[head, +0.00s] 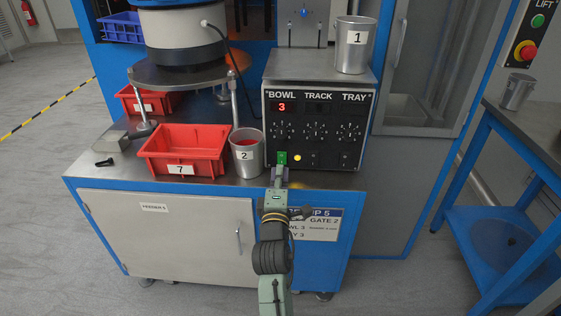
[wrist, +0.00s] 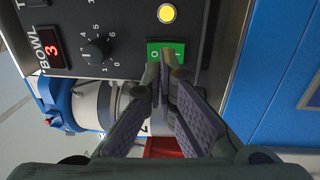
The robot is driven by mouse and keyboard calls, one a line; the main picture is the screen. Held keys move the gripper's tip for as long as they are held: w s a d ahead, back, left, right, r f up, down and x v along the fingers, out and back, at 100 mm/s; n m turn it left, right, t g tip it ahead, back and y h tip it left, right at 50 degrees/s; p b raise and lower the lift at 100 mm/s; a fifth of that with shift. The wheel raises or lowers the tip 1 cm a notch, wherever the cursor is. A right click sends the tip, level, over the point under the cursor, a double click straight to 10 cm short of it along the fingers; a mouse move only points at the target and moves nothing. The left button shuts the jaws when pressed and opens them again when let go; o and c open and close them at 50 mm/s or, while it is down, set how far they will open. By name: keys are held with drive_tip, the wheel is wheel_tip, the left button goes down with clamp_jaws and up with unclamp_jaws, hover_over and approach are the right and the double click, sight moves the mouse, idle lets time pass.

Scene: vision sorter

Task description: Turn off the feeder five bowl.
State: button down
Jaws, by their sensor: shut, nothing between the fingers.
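The control box (head: 318,125) on the bench has columns labelled BOWL, TRACK and TRAY. The BOWL display (head: 282,107) shows a red 3; it also shows in the wrist view (wrist: 52,45). Below the BOWL dial (wrist: 97,48) is a green rocker switch (wrist: 178,47) marked O and I, lit green. A yellow lamp (wrist: 167,13) beside it is lit. My gripper (wrist: 163,75) is shut and empty, its fingertips at the switch's near edge, closer to the O side. I cannot tell if they touch it. In the head view my gripper (head: 280,170) partly covers the switch's lower part.
A metal cup 2 (head: 247,160) and red bin 7 (head: 182,170) stand left of the box. Cup 1 (head: 354,45) stands on top of it. The feeder bowl (head: 182,30) is behind left. The cabinet (head: 165,235) below is labelled FEEDER 5. A side table (head: 535,125) stands right.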

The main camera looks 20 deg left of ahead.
sight(282, 153)
drive_tip(key=shift+x, duration=1.65)
drive_tip(key=shift+p, duration=0.3)
drive_tip(key=w+r+g+p, duration=0.1)
drive_tip(key=p, duration=0.4)
drive_tip(key=shift+r, duration=0.2)
drive_tip(key=shift+p, duration=0.5)
drive_tip(key=shift+r, duration=0.15)
drive_tip(key=shift+s+d+f, duration=0.15)
drive_tip(key=shift+s+f, duration=0.1)
drive_tip(key=shift+s, duration=0.25)
drive_tip(key=v, duration=1.1)
drive_tip(key=shift+s+f, duration=0.25)
drive_tip(key=shift+f, duration=0.1)
